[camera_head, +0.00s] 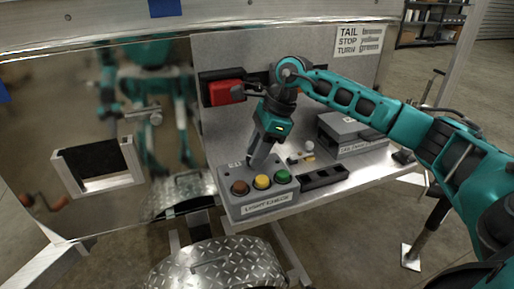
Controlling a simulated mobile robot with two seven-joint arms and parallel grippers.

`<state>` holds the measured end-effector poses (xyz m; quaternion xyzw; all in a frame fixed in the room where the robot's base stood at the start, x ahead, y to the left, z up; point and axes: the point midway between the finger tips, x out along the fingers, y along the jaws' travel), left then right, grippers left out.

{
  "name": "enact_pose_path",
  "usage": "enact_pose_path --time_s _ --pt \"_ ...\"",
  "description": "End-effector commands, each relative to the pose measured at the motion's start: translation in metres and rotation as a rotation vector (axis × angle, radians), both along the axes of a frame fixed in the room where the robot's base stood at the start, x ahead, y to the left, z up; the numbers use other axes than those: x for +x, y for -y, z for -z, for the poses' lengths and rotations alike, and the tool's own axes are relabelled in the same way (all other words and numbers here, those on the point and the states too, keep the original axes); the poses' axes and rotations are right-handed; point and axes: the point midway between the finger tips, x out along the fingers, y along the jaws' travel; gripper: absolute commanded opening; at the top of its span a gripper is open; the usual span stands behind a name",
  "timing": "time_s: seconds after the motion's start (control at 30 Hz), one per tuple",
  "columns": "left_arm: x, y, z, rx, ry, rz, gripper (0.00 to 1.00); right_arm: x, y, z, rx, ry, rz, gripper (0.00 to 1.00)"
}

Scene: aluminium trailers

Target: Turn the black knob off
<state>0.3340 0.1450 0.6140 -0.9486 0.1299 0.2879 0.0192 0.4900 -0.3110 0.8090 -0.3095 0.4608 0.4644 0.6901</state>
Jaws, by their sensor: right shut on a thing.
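A grey box labelled "LIGHT CHECK" (258,201) stands on the metal shelf, with a brown, a yellow and a green button along its front. My right arm comes in from the right and reaches down to the back of the box's top. My right gripper (256,163) points down there, its fingertips touching or just over the box top behind the buttons. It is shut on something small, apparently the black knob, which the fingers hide. My left gripper is not in view.
A red block in a black holder (226,92) is on the back panel, close to my right wrist. A grey device (350,133) and a black tray (323,178) are on the shelf to the right. A mirror-like metal panel (60,110) fills the left.

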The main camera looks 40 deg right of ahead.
Motion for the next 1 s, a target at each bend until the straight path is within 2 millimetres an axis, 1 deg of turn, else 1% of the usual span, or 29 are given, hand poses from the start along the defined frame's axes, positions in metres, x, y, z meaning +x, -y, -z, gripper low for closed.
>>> enact_pose_path --time_s 0.1,0.33,0.87,0.9,1.0 --pt "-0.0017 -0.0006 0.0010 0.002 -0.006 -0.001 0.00 0.0010 0.0005 -0.0013 -0.001 0.000 -0.064 0.04" --pt "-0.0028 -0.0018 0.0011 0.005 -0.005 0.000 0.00 0.0017 0.0007 -0.0006 -0.001 0.001 -0.141 0.04" --pt "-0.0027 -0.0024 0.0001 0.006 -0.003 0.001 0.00 0.0016 0.0008 0.0001 -0.003 0.001 -0.167 0.04" --pt "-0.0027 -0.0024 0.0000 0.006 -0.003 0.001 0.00 0.0017 0.0009 0.0001 -0.003 0.001 -0.167 0.36" --pt "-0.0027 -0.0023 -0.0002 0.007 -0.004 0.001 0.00 0.0016 0.0008 0.0001 -0.003 0.001 -0.167 0.45"
